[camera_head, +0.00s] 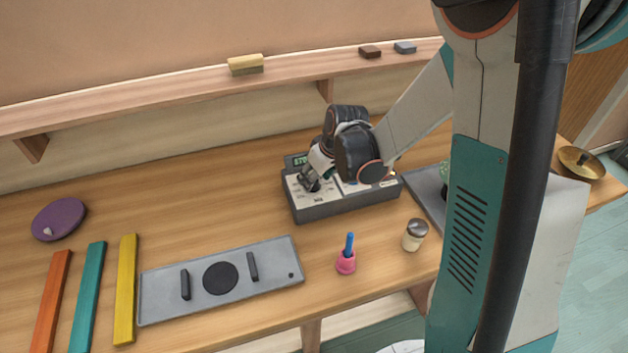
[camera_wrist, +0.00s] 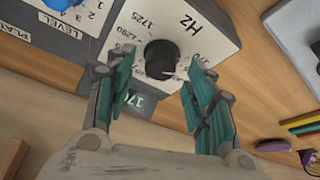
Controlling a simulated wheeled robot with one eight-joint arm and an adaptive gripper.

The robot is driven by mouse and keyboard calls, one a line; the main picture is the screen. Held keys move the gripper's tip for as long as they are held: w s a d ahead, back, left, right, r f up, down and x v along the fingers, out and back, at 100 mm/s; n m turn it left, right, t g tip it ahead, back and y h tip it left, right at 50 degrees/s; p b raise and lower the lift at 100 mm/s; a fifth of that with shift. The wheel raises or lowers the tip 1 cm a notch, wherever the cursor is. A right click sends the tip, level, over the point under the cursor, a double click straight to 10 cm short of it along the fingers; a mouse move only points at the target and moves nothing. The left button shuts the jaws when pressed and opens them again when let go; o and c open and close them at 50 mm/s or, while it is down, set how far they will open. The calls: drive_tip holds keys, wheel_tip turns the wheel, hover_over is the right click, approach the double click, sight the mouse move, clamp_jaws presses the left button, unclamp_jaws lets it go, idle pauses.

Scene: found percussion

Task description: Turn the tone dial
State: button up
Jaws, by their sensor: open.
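The tone device is a grey box (camera_head: 335,208) with a pale top panel, standing on the wooden bench. In the wrist view its black tone dial (camera_wrist: 161,57) sits on the panel, ringed by numbers and marked Hz. A small green-lit display (camera_wrist: 131,99) is beside it, partly covered by a finger. My gripper (camera_wrist: 160,80) is open, with its teal-padded fingers on either side near the dial. I cannot tell whether they touch it. In the head view my gripper (camera_head: 311,182) is over the box's left end and hides the dial.
A blue level knob (camera_wrist: 62,3) is on the same box. A grey tray (camera_head: 155,292) with a black disc, a pink cup (camera_head: 346,263) and a shaker (camera_head: 415,236) stand in front. Coloured bars (camera_head: 124,290) and a purple disc (camera_head: 60,219) lie left. A shelf (camera_head: 180,95) runs behind.

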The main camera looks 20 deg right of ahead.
drive_tip(key=shift+x, duration=0.8)
drive_tip(key=shift+c, duration=0.3)
drive_tip(key=c, duration=1)
drive_tip(key=shift+m, duration=0.3)
drive_tip(key=shift+a+m+t+h+b, duration=0.15)
drive_tip(key=shift+m+h+b, duration=0.15)
drive_tip(key=shift+m, duration=0.3)
drive_tip(key=shift+m+t+h+b, duration=0.2)
drive_tip(key=shift+m+b, duration=0.2)
drive_tip(key=shift+m, duration=0.2)
drive_tip(key=shift+m+h+b, duration=0.4)
drive_tip(key=shift+m+h, duration=0.1)
drive_tip(key=shift+m, duration=0.9)
